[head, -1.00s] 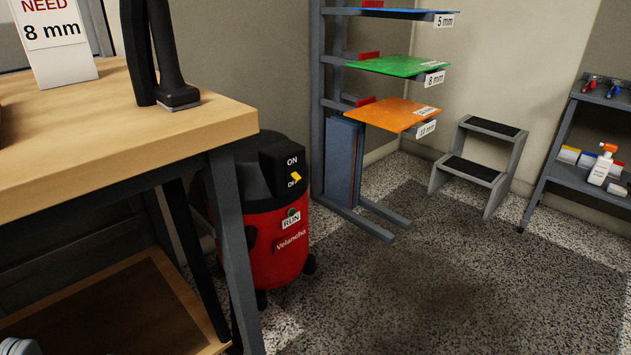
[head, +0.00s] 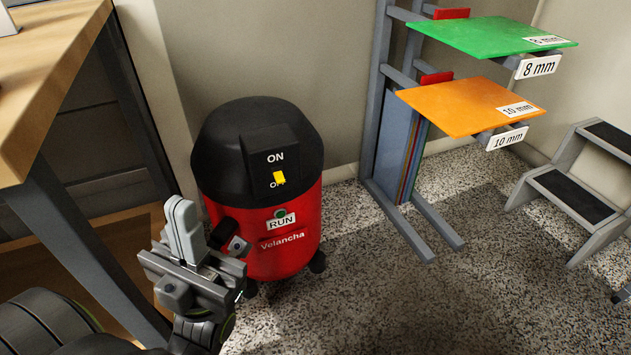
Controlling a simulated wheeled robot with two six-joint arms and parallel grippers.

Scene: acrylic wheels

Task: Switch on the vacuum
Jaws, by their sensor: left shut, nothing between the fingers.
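The vacuum (head: 285,245) is a red drum with a black lid, standing on the speckled floor in the middle of the head view. Its front panel has a yellow switch (head: 279,178) between the words ON above and OFF below; the switch sits at the OFF end and partly covers that word. A green RUN lamp (head: 280,213) is below it and looks dark. My left gripper (head: 183,215) is shut and empty, in front of and left of the vacuum, lower than the switch. It overlaps the drum's lower left in the picture. My right gripper is not in view.
A wooden workbench (head: 50,60) with dark legs is at the left, close to my left arm. A rack with a green sheet (head: 490,36) and an orange sheet (head: 465,103) stands right of the vacuum. A step stool (head: 575,190) is farther right. The floor in front is open.

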